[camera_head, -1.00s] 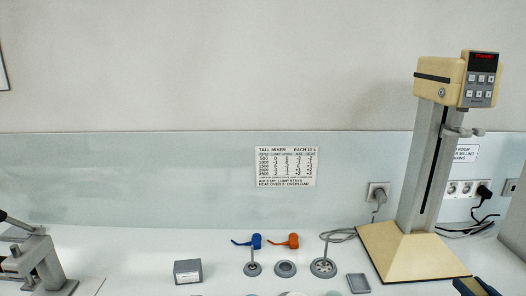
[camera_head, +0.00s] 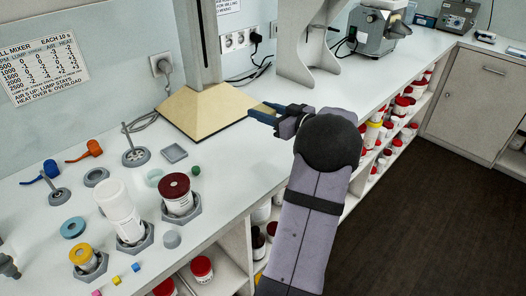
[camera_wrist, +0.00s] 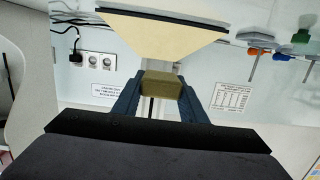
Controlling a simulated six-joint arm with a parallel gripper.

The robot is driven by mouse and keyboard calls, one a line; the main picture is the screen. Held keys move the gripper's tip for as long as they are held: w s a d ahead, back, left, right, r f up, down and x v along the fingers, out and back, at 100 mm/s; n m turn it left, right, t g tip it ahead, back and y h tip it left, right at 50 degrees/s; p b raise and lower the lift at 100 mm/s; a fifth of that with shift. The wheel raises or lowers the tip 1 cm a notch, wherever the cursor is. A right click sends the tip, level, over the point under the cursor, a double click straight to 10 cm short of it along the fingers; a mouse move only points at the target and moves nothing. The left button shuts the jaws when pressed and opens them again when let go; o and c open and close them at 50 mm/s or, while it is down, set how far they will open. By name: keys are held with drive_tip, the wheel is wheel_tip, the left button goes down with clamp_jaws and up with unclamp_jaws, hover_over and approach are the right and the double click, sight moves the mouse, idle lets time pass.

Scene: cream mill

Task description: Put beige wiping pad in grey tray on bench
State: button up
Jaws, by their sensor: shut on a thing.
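The beige wiping pad (camera_wrist: 161,86) is a small block, olive-beige in the wrist view. My gripper (camera_wrist: 160,92) is shut on it, one blue finger on each side. The grey tray on the bench (camera_head: 174,153) is a small flat square left of my gripper, in front of the mixer base. It looks empty. I cannot make out the tray in the wrist view.
The mixer's cream base (camera_head: 207,112) and column stand behind the tray. A red-lidded jar (camera_head: 176,195), a white jar (camera_head: 121,212) and a small green ball (camera_head: 196,170) are nearby. A cable (camera_head: 140,122) lies behind.

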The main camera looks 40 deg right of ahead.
sight(265, 144)
drive_tip(key=shift+f, duration=0.2)
drive_tip(key=shift+f+p, duration=0.3)
drive_tip(key=shift+f, duration=4.7)
drive_tip(key=shift+f, duration=0.15)
drive_tip(key=o, duration=1)
drive_tip(key=shift+s, duration=0.2)
drive_tip(key=s, duration=0.3)
drive_tip(key=s+r+b, duration=0.1)
drive_tip(key=s, duration=0.3)
drive_tip(key=s+r, duration=0.1)
drive_tip(key=s, duration=0.3)
drive_tip(key=shift+s, duration=0.25)
drive_tip(key=o, duration=0.4)
